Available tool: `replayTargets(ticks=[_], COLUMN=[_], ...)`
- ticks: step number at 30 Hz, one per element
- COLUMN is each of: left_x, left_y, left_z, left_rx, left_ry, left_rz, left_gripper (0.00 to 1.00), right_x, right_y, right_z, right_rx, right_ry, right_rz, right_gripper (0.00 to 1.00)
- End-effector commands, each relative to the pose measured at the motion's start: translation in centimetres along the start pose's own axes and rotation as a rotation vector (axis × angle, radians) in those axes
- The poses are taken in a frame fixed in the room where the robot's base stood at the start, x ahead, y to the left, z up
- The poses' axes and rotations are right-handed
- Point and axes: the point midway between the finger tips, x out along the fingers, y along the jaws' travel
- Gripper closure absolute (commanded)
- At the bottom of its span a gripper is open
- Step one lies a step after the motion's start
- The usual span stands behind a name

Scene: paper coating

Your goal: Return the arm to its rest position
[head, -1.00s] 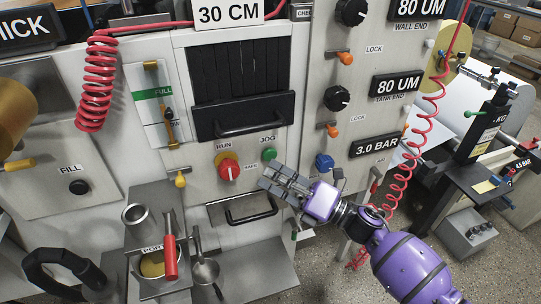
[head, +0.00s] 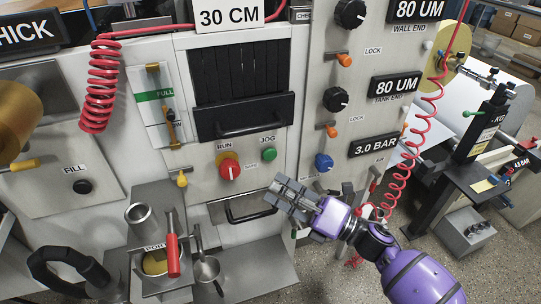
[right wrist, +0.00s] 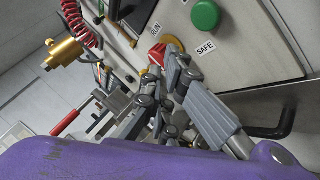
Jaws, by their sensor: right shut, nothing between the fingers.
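My right gripper (head: 283,193) is shut and empty in the head view. It hangs in front of the grey machine panel, below and to the right of the red RUN/SAFE knob (head: 229,168) and the green JOG button (head: 269,154). It is apart from both in that view. My purple right arm (head: 415,275) comes in from the lower right. In the right wrist view the gripper's fingers (right wrist: 165,95) appear close together, with the green button (right wrist: 205,15) beyond them. The red knob (right wrist: 157,54) is partly hidden behind a finger. My left gripper is out of view.
A black drawer handle (head: 250,206) sits just left of the gripper. A shelf with a red-handled tool (head: 172,255), a metal cup (head: 140,215) and a ladle (head: 206,269) is at lower left. A red coiled hose (head: 400,180) hangs close behind the right arm.

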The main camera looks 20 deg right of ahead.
Motion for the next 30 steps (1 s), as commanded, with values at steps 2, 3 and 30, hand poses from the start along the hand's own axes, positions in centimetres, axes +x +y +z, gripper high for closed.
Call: replayTargets(ticks=[2, 3, 30], left_x=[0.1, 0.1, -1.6], left_y=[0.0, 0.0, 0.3], left_z=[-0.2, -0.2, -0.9], left_rx=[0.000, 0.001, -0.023], left_ry=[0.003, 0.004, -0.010], left_rz=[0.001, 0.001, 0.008], left_gripper=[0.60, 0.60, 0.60], right_x=[0.0, 0.0, -8.3], right_y=[0.0, 0.0, -8.0], right_z=[0.0, 0.0, -1.5], right_rx=[0.000, 0.000, 1.121], right_ry=[0.000, 0.000, -0.619], right_rz=[0.000, 0.000, -0.334], right_gripper=[1.00, 1.00, 1.00])
